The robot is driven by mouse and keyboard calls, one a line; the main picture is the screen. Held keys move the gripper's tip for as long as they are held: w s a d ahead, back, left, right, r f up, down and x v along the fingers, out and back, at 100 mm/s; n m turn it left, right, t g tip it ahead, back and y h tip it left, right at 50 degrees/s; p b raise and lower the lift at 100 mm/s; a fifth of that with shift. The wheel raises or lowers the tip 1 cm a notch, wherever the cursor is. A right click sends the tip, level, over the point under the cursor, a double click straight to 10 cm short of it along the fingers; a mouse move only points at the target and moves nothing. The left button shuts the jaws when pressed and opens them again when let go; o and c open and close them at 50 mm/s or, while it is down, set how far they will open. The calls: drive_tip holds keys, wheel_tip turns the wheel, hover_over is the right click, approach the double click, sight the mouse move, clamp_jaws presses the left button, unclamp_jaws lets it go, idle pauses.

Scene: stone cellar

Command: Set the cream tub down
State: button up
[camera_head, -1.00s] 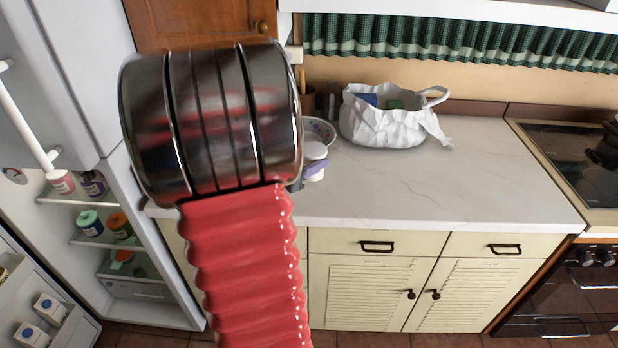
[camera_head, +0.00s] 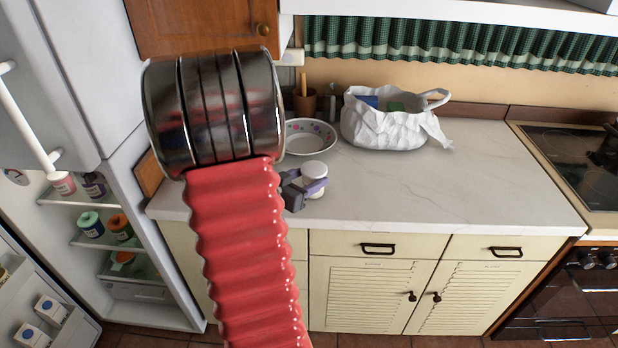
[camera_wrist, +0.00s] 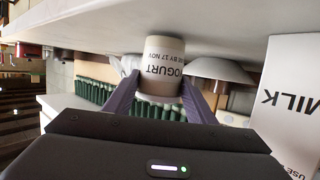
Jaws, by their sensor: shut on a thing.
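The cream tub (camera_head: 314,170) is at the front left of the white counter (camera_head: 430,190), just in front of the bowl. In the wrist view, which is upside down, the tub (camera_wrist: 164,58) has a white body with YOGURT lettering. My gripper (camera_head: 313,187) is shut on it, with one purple finger on each side; the fingers also show in the wrist view (camera_wrist: 160,95). The tub looks upright and its base is at or very close to the counter top; I cannot tell whether it touches.
A patterned bowl (camera_head: 310,138) stands behind the tub, and a white bag (camera_head: 385,125) stands behind to the right. A milk carton (camera_wrist: 290,100) is beside the tub in the wrist view. The counter right of the tub is clear up to the hob (camera_head: 580,160).

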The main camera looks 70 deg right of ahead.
drive_tip(key=shift+f, duration=0.25)
drive_tip(key=o, duration=1.3)
drive_tip(key=shift+o, duration=0.2)
drive_tip(key=shift+a+r, duration=0.1)
drive_tip(key=shift+r, duration=0.25)
drive_tip(key=v, duration=1.1)
drive_tip(key=shift+w+a, duration=0.15)
drive_tip(key=shift+a, duration=0.2)
